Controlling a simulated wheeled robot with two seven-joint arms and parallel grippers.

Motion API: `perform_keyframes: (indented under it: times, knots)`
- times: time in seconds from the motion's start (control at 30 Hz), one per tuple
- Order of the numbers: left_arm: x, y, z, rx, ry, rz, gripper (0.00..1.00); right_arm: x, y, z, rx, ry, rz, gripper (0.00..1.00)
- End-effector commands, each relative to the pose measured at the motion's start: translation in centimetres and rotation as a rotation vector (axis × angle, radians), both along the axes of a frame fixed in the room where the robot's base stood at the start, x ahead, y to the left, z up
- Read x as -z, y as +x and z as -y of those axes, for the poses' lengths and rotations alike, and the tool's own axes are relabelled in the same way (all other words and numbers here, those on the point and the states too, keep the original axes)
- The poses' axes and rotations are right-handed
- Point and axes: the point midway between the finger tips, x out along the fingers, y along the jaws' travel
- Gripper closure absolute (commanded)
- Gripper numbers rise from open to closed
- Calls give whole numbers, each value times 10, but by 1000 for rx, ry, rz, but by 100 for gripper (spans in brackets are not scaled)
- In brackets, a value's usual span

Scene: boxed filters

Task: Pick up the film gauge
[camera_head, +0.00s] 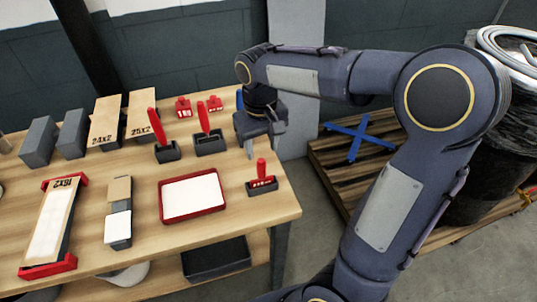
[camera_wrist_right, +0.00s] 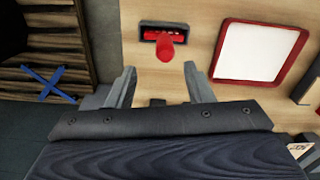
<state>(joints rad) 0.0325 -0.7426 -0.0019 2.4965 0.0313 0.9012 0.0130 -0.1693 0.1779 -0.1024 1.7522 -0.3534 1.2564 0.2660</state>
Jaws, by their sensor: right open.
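A red-handled piece in a small dark holder (camera_head: 262,185) stands upright near the table's right edge; it may be the film gauge, but its label is too small to read. It also shows in the right wrist view as a red handle (camera_wrist_right: 166,46) seen end-on. My right gripper (camera_head: 265,152) is open and empty, pointing down behind that holder at the table's right edge. In the right wrist view its fingers (camera_wrist_right: 160,74) are spread, with the handle just beyond the gap between them. I see no contact. My left gripper is not in view.
More red-handled tools stand in dark holders (camera_head: 167,152) (camera_head: 210,143), with small red blocks (camera_head: 184,107) behind. A red-rimmed white tray (camera_head: 164,215) lies left of the nearest holder. Boxes (camera_head: 103,122) stand at the back left. A pallet (camera_head: 325,153) is on the floor at right.

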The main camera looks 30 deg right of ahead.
Motion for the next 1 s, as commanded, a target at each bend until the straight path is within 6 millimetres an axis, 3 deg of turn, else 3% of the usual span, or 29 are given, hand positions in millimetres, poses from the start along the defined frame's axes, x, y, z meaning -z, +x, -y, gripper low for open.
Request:
perform_keyframes:
  times: [0.53,0.87,1.0]
  knots:
    - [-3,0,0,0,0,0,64,69,-8,-5,0,-1,-4,53]
    - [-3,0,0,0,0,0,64,76,-7,-5,1,0,0,53]
    - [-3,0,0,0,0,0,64,76,-7,-5,1,0,0,71]
